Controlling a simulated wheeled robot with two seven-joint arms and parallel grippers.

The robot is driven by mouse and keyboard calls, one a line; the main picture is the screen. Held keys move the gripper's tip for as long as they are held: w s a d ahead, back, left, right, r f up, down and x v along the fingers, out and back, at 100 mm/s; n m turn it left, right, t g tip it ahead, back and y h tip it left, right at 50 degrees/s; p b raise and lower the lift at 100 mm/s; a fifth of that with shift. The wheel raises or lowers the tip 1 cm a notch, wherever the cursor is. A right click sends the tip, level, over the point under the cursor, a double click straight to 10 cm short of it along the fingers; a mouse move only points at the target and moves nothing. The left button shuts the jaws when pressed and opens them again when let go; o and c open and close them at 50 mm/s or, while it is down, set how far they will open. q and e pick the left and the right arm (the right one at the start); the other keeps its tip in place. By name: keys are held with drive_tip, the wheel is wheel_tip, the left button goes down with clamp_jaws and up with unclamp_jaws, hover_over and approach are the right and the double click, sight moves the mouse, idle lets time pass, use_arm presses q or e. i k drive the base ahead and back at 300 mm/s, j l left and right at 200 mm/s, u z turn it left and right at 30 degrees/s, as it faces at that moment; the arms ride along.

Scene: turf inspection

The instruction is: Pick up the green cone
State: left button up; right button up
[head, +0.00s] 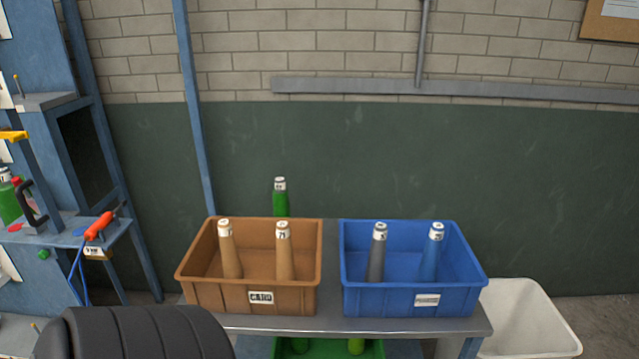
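A green cone (281,199) with a white labelled top stands upright behind the brown crate, near the table's back edge. The crate's rear rim hides its lower part. Neither of my grippers shows in the head view.
The brown crate (190,285) holds two tan cones. The blue crate (375,300) holds a grey cone and a blue cone. Both stand on a grey table (330,325). A green crate (375,346) below holds green items. A white bin (530,325) stands right; a black ribbed shape (130,335) is lower left.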

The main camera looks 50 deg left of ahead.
sight(281, 198)
drive_tip(key=u, duration=1.9)
drive_tip(key=i+j+z, duration=0.15)
drive_tip(key=z, duration=0.3)
drive_tip(key=i+j+z, duration=0.25)
drive_tip(key=z, duration=0.2)
drive_tip(key=i+j+z, duration=0.25)
drive_tip(key=z, duration=0.15)
